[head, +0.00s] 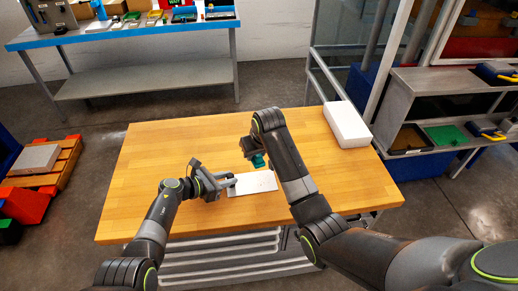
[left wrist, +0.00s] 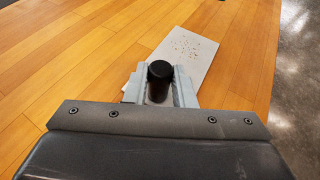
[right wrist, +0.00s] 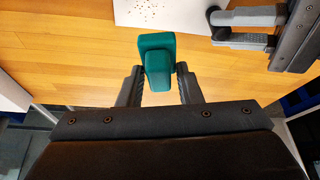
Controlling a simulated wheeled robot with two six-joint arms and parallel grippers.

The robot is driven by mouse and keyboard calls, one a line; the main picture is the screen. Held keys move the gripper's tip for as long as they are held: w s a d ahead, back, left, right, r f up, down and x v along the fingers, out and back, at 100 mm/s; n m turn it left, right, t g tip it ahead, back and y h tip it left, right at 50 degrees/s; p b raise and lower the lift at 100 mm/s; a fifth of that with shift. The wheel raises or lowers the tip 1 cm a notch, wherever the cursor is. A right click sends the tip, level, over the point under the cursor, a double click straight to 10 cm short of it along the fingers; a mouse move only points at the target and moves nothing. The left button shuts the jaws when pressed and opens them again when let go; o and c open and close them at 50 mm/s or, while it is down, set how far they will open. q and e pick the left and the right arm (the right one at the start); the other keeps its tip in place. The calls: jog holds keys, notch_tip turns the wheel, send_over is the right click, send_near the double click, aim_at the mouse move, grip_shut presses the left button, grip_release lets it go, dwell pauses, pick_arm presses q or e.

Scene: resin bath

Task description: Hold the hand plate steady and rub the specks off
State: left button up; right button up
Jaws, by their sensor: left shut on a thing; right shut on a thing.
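The hand plate (head: 252,183) is a flat white board lying on the wooden table, with a black knob (left wrist: 160,72) at one end. Small brown specks (left wrist: 187,46) are scattered over its far part in the left wrist view; some also show in the right wrist view (right wrist: 150,10). My left gripper (head: 230,182) is shut on the black knob; it also shows in the right wrist view (right wrist: 216,28). My right gripper (head: 258,156) is shut on a green block (right wrist: 156,58). In the right wrist view the block appears apart from the plate.
The wooden table (head: 160,160) has free room to the left and behind. A white box (head: 347,123) stands at its right back corner. A blue-edged bench (head: 130,36) is at the back left, and grey shelves (head: 440,80) with bins stand at the right.

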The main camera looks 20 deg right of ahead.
aim_at(253, 181)
jog(key=n, duration=0.2)
jog(key=n+y, duration=0.1)
jog(key=n, duration=0.1)
jog(key=f+n+g+y, duration=0.1)
jog(key=n, duration=0.1)
jog(key=shift+a+f, duration=0.1)
jog(key=shift+a, duration=0.25)
jog(key=n, duration=0.2)
jog(key=n+g+y, duration=0.1)
jog(key=n, duration=0.1)
jog(key=a+n+g, duration=0.1)
jog(key=n, duration=0.1)
jog(key=shift+f+n+y, duration=0.3)
jog(key=shift+f, duration=0.05)
